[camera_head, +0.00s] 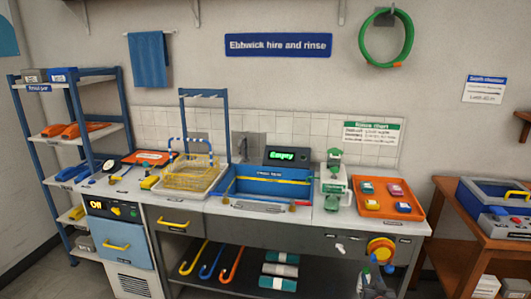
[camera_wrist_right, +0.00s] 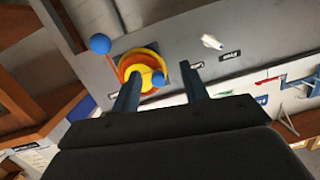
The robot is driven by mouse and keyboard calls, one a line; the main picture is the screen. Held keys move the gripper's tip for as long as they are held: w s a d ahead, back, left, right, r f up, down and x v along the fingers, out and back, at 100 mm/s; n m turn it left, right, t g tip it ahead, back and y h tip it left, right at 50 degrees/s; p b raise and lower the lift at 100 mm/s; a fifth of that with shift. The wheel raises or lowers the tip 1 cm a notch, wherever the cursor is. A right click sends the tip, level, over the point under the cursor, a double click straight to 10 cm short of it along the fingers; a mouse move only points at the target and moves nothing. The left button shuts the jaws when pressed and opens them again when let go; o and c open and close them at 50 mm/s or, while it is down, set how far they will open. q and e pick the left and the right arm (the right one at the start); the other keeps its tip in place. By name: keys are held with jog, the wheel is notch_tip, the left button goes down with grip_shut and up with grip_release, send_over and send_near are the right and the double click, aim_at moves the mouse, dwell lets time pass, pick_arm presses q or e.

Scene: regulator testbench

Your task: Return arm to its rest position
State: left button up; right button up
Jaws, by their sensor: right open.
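My right gripper (camera_head: 377,269) is at the bottom of the head view, below and in front of the round yellow and orange dial (camera_head: 381,247) on the bench front. In the right wrist view its two fingers (camera_wrist_right: 158,78) stand apart with nothing held between them. The dial (camera_wrist_right: 139,66) shows just beyond the fingertips there, with blue balls near it. I cannot tell whether a finger touches the dial. My left gripper is not in view.
The bench carries a blue sink (camera_head: 265,186), a yellow wire basket (camera_head: 190,174) and an orange tray (camera_head: 388,199) with small coloured blocks. A wooden side table (camera_head: 475,225) stands at right, a blue shelf rack (camera_head: 75,125) at left. Coloured hooks lie on the lower shelf.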

jog(key=s+a+r+n+g+y, duration=0.2)
jog(key=s+a+n+g+y, duration=0.15)
jog(key=s+a+g, duration=0.85)
jog(key=s+a+f+g, duration=0.1)
jog(key=s+a, duration=0.4)
jog(key=s, duration=0.7)
jog(key=s+a+f+n, duration=0.1)
jog(key=s+a+f, duration=0.3)
jog(key=s, duration=0.8)
jog(key=s+a+f+g, duration=0.1)
jog(key=s+a+f, duration=0.2)
jog(key=s, duration=1)
jog(key=a, duration=0.3)
jog(key=shift+n+g, duration=0.3)
jog(key=shift+n, duration=0.05)
jog(key=shift+d+f+y, duration=0.1)
jog(key=shift+f+y, duration=0.05)
jog(key=shift+y, duration=0.1)
